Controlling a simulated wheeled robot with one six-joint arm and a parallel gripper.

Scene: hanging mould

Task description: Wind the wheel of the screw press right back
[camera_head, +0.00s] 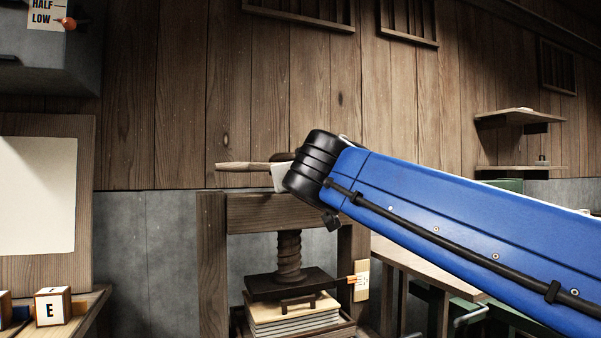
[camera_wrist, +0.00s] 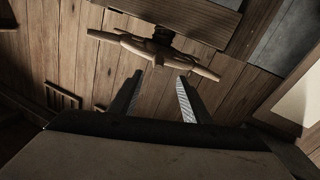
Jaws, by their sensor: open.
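The screw press (camera_head: 213,265) is a dark wooden frame with a thick wooden screw (camera_head: 289,262) under its top beam. A dark platen (camera_head: 262,284) hangs on the screw, just above or on a pale stack of sheets (camera_head: 295,318). The wheel (camera_head: 240,167) shows as a wooden handle above the beam; my arm hides its right side. In the wrist view the wheel (camera_wrist: 134,44) is a bar with turned handles around a dark hub. My gripper (camera_wrist: 160,79) is open and empty, its fingertips pointing at the wheel and apparently short of it.
A pale scale card (camera_head: 362,280) with an orange pointer is beside the platen. A bench (camera_head: 420,262) stands right of the press. Letter blocks (camera_head: 52,307) sit on a ledge at lower left. A grey box (camera_head: 45,75) with a lever hangs at upper left. Shelves (camera_head: 520,117) are at right.

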